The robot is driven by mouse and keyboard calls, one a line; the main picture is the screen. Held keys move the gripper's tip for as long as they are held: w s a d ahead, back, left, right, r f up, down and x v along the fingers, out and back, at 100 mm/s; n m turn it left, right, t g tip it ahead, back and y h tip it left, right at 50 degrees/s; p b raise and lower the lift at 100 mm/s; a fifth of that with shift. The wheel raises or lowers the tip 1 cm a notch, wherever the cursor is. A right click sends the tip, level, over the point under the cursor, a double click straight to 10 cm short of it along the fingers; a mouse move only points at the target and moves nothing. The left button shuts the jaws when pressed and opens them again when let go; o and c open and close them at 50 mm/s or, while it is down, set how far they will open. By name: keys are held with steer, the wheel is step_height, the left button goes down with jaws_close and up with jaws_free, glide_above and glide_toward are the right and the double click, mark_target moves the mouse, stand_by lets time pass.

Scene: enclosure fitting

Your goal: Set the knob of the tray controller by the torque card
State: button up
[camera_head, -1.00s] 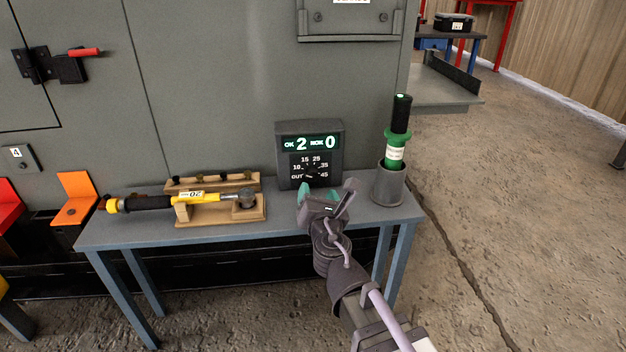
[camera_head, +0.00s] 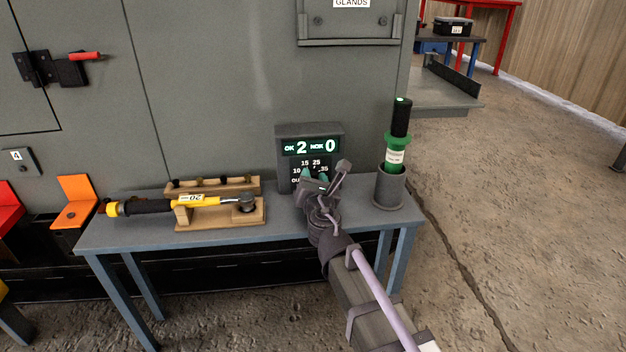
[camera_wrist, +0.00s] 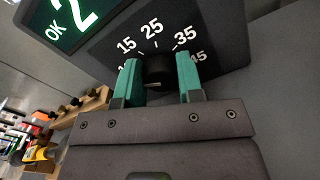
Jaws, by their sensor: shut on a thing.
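The tray controller (camera_head: 310,143) is a dark grey box at the back of the blue-grey bench. Its green screen reads OK 2 and NOK 0. Below is a dial with 15, 25 and 35 legible; my gripper partly covers the other marks. The black knob (camera_wrist: 157,70) sits below the 25 in the wrist view, between the teal fingertips of my gripper (camera_wrist: 159,80). My gripper, also in the head view (camera_head: 320,177), is shut on the knob. I cannot tell clearly which number the knob points at. I cannot make out a torque card.
A yellow and black torque wrench (camera_head: 190,201) lies on a wooden cradle (camera_head: 222,215) to the left. A green and black tool stands in a grey cup (camera_head: 389,188) close on the right. A grey cabinet wall (camera_head: 210,90) rises behind the bench (camera_head: 150,232).

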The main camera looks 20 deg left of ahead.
steer(key=shift+c, duration=1.3)
steer(key=shift+m, duration=0.3)
steer(key=m, duration=0.6)
steer(key=shift+d+f, duration=0.1)
steer(key=m, duration=0.3)
steer(key=shift+m, duration=0.3)
steer(key=shift+f+m, duration=0.1)
steer(key=shift+m, duration=1.8)
steer(key=o, duration=0.9)
